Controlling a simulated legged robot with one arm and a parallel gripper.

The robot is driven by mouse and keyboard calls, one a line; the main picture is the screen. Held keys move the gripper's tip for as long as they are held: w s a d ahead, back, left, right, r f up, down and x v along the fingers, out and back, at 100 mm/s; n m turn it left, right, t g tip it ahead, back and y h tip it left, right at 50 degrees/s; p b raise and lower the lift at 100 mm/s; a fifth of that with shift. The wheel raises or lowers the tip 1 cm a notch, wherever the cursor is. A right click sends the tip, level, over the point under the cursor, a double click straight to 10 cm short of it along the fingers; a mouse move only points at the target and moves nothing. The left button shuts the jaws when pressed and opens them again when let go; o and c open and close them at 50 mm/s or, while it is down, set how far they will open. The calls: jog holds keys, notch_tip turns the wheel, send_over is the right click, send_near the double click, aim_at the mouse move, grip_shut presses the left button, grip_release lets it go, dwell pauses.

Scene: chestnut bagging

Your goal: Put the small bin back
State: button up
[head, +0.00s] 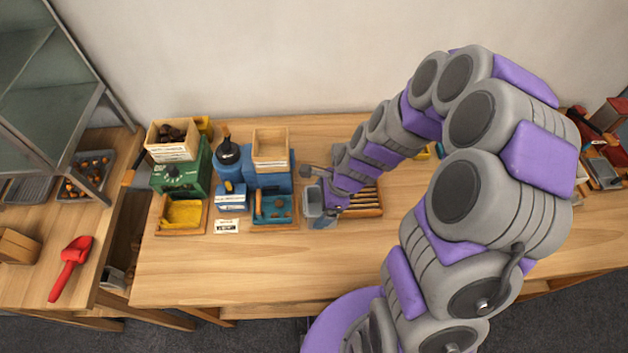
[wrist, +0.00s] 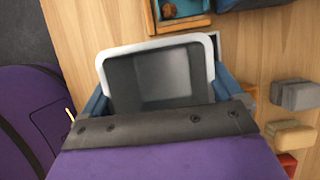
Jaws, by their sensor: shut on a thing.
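A small grey bin (wrist: 155,78) with a pale rim is between the blue fingers of my gripper (wrist: 160,100) in the wrist view. My gripper is shut on it. The bin's open top faces the wrist camera and it looks empty inside, though its lower part is hidden by the gripper. In the head view the bin (head: 312,200) is at the end of my arm, over the middle of the table, just right of a blue tray (head: 273,222). My gripper (head: 322,207) partly covers it there. I cannot tell whether the bin touches the table.
A blue machine (head: 268,182) with a wooden box (head: 270,160) on top stands behind the blue tray. Left of it are a green machine (head: 182,175) and a yellow tray (head: 182,230). A slotted wooden rack (head: 372,210) is close right. The front of the table is clear.

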jog(key=w, duration=0.5)
jog(key=w+a+f+b, duration=0.1)
jog(key=w, duration=0.4)
jog(key=w+b, duration=0.1)
jog(key=w, duration=0.4)
jog(key=shift+w+a+f, duration=0.15)
jog(key=shift+a+f, duration=0.2)
jog(key=shift+a, duration=0.05)
jog(key=shift+w+a+f+b, duration=0.1)
jog(key=shift+w+a+b, duration=0.15)
jog(key=shift+w+b, duration=0.05)
jog(key=shift+d+f+b, duration=0.2)
jog(key=shift+f+b, duration=0.1)
jog(key=shift+f, duration=0.6)
jog(key=shift+d+f+b, duration=0.15)
jog(key=shift+f+b, duration=0.15)
jog(key=shift+f, duration=0.55)
jog(key=o, duration=1.2)
jog(key=shift+c, duration=0.2)
jog(key=shift+o, duration=0.3)
jog(key=shift+a, duration=0.2)
jog(key=shift+r, duration=0.1)
jog(key=p+v, duration=0.2)
jog(key=v, duration=1)
jog(key=shift+p, duration=0.4)
